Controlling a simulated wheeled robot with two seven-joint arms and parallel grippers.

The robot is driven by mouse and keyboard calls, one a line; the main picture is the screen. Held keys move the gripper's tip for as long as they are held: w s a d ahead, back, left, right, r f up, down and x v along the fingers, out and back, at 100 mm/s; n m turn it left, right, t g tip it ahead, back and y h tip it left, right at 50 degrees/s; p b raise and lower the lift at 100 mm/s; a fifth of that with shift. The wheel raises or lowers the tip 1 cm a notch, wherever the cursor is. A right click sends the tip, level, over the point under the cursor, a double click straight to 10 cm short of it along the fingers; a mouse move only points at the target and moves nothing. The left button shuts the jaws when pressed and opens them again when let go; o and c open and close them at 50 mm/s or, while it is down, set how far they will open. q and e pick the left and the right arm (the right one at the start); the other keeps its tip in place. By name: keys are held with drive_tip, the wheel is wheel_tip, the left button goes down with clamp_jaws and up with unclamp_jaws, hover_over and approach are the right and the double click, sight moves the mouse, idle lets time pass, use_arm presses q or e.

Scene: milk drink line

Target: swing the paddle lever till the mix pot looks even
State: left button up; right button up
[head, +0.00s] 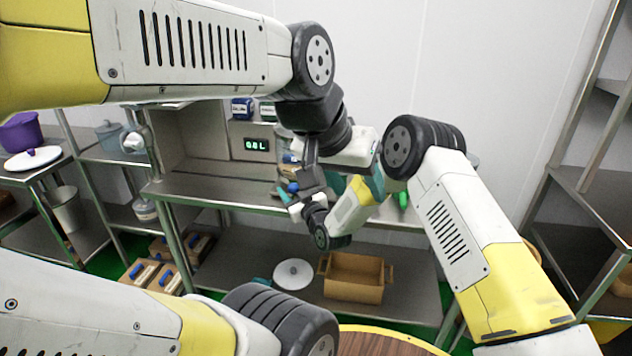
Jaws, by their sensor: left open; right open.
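I cannot make out the paddle lever or the mix pot for certain; my crossing arms hide much of the middle counter (215,188). A small blue knob (292,187) shows there, and I cannot tell what it belongs to. My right gripper (291,199) is further left, low by the blue knob. It is open, small and partly hidden, and I cannot tell whether it touches the knob.
A green display (256,145) is on the back panel. A purple pot (20,132) and a grey-blue pot (109,132) stand at the left. A tan crate (353,291) and a white disc (293,274) are on the lower shelf. A rack (590,185) stands at the right.

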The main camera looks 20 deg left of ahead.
sight(295, 192)
drive_tip(key=v, duration=0.7)
drive_tip(key=shift+s+d, duration=0.2)
drive_tip(key=w+d+r+m+h, duration=0.2)
drive_tip(key=w+d+r+h, duration=0.15)
drive_tip(key=d+r, duration=0.5)
drive_tip(key=w+d+r+m+h, duration=0.1)
drive_tip(key=w+d+r+h, duration=0.25)
drive_tip(key=d+r, duration=0.55)
drive_tip(key=s+d+r+m+h, duration=0.1)
drive_tip(key=s+d+r+m, duration=0.15)
drive_tip(key=d, duration=0.75)
drive_tip(key=s+d+r+m+g+h, duration=0.2)
drive_tip(key=s+d+m, duration=0.1)
drive_tip(key=s+d, duration=0.8)
drive_tip(key=s+d+r+m+g+h, duration=0.2)
drive_tip(key=s+d+m, duration=0.1)
drive_tip(key=s+d, duration=0.8)
drive_tip(key=s, duration=0.5)
drive_tip(key=shift+s+d+m+g, duration=0.15)
drive_tip(key=shift+d+m+g, duration=0.15)
drive_tip(key=shift+d+m, duration=0.1)
